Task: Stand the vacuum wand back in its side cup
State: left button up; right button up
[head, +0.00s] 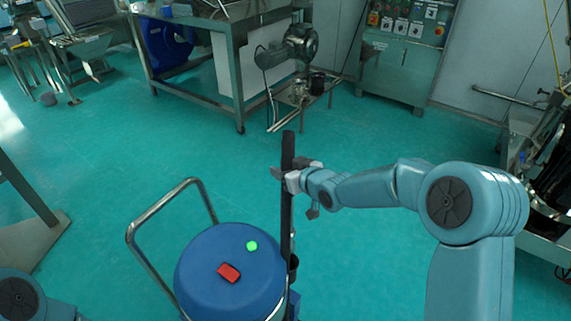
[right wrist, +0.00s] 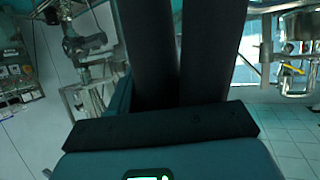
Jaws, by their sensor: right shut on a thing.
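The vacuum wand (head: 287,215) is a long dark bar, close to upright in the head view. My right gripper (head: 287,176) is shut on its upper part. The wand's lower end comes down at the right side of the blue vacuum drum (head: 205,262), which has a red switch and a green light on top. A small dark cup (head: 293,263) shows at that side, partly hidden. I cannot tell whether the wand's end is inside it or beside it. In the right wrist view dark upright bars fill the middle. My left gripper is out of view.
A bent metal push handle (head: 160,207) rises at the drum's left. A steel table (head: 228,75) and a motor unit (head: 290,50) stand behind, with a control cabinet (head: 405,60) at the back right. The green floor around the vacuum is mostly clear.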

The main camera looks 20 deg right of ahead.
notch_tip(320, 180, down, 3)
jog(key=shift+d+f+b, duration=0.1)
jog(key=shift+b, duration=0.6)
jog(key=shift+w+f+b, duration=0.1)
jog(key=shift+f+b, duration=0.25)
jog(key=shift+f, duration=0.65)
jog(key=shift+b, duration=0.45)
